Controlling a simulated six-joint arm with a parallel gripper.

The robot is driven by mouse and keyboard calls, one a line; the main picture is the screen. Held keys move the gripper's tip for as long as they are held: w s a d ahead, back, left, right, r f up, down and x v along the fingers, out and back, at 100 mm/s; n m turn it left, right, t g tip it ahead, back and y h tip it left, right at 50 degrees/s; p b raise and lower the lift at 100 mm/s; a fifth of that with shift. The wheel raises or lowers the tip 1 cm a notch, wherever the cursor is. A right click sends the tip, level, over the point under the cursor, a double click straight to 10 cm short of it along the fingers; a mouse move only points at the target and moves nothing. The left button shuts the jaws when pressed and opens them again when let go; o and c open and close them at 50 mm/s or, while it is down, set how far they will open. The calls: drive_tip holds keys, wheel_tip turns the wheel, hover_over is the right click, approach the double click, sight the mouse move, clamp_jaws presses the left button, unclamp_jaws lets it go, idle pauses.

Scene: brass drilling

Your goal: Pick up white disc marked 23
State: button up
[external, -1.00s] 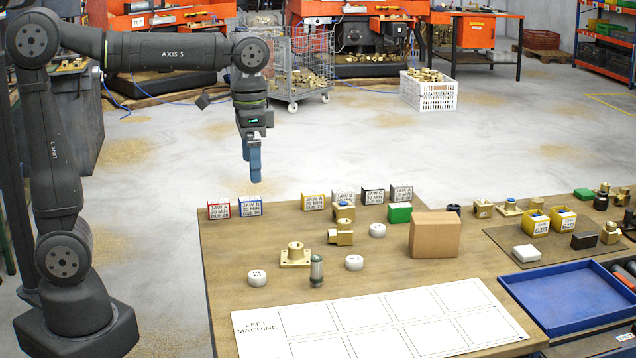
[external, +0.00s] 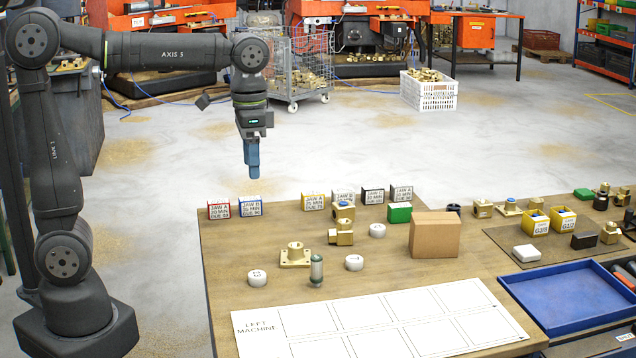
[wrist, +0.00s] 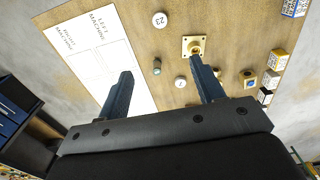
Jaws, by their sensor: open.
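The white disc marked 23 (wrist: 160,19) lies flat on the wooden bench at the top of the wrist view. In the external view, the white disc (external: 257,277) near the bench's left side matches it by position. A brass flange (external: 295,256) and an upright grey-green cylinder (external: 316,270) stand beside it. My gripper (external: 252,173) is open and empty, high above the bench and away from the disc. In the wrist view its two blue fingers (wrist: 161,70) are spread wide, with the disc beyond their tips. Nothing hides the disc.
Two other white discs (external: 354,262) (external: 377,230) lie nearby. A brass fitting (external: 341,237), a cardboard box (external: 434,235) and several jaw blocks (external: 250,207) stand farther back. A white LEFT MACHINE sheet (external: 262,349) lies in front. Bare bench shows left of the flange.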

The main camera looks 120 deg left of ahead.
wheel_tip(320, 180, down, 8)
drive_tip(key=d+n+y, duration=0.1)
drive_tip(key=d+n, duration=0.1)
drive_tip(key=n, duration=0.5)
hover_over(257, 274)
drive_tip(key=f, duration=1.1)
drive_tip(key=shift+s+d+f, duration=0.2)
drive_tip(key=shift+f, duration=0.2)
drive_tip(key=shift+w+a+f, duration=0.1)
drive_tip(key=shift+w+f, duration=0.05)
drive_tip(key=shift+f, duration=2.45)
drive_tip(key=shift+c, duration=0.2)
drive_tip(key=c, duration=1)
